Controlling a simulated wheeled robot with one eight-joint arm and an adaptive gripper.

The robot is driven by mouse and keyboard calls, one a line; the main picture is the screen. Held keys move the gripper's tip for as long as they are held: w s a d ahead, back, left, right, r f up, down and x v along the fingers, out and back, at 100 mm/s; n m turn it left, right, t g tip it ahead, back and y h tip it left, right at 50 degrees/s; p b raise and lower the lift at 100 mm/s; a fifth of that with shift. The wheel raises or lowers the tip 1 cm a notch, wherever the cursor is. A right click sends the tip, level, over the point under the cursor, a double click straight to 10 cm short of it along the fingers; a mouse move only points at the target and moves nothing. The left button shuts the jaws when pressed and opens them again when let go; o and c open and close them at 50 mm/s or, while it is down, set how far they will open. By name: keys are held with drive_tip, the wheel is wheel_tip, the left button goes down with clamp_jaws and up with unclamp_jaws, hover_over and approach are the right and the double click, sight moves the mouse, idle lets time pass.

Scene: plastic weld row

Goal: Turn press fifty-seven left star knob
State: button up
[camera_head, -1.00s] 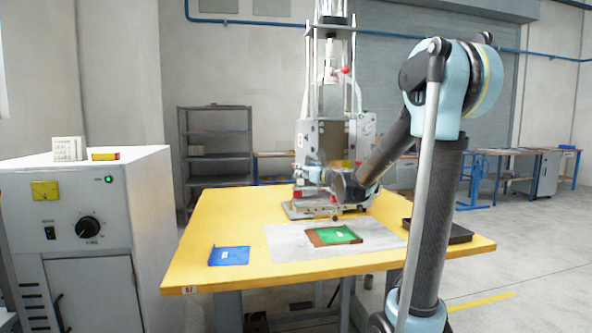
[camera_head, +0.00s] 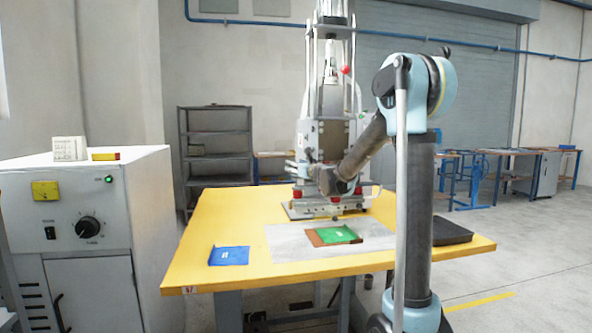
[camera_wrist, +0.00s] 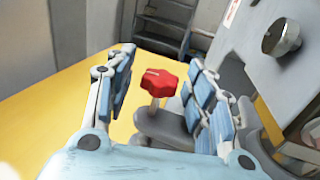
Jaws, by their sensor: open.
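The press (camera_head: 332,205) stands at the back of the yellow table. Its left star knob (camera_wrist: 158,83) is red and lobed, on a grey post, in the middle of the wrist view. In the head view a small red spot low on the press's left side is likely this knob (camera_head: 297,193). My gripper (camera_wrist: 161,60) is open, with a blue-padded finger on each side of the knob. No contact between pads and knob can be made out.
A blue tray (camera_head: 229,256) and a green piece in a brown frame (camera_head: 318,240) lie on the table. A dark tray (camera_head: 452,232) is at the right edge. A grey control cabinet (camera_head: 90,265) stands left.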

drive_tip(key=c, duration=1.1)
drive_tip(key=shift+o, duration=0.2)
drive_tip(key=shift+a, duration=0.1)
